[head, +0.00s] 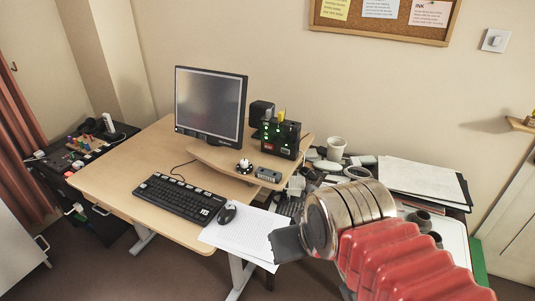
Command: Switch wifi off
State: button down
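A black box with green lights, a red patch and yellow on top (282,137) stands on the raised wooden shelf right of the monitor; it may be the wifi unit, but its labels are too small to read. A small dark device with a white knob (244,166) and a small grey box (269,175) sit on the same shelf in front of it. My gripper (286,244) is a dark shape at the end of my red arm, over the white paper at the front right. It is apart from the black box. Its fingers cannot be made out.
The monitor (209,103), keyboard (180,198) and mouse (227,213) are on the wooden desk (118,176). A cluttered side surface with a white cup (336,147) and papers (421,180) lies to the right. A wall switch (495,41) is at upper right. The desk's left part is clear.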

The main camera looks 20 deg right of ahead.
aim_at(285, 150)
jog(key=u, duration=0.15)
jog(key=i, duration=1)
jog(key=z, duration=0.4)
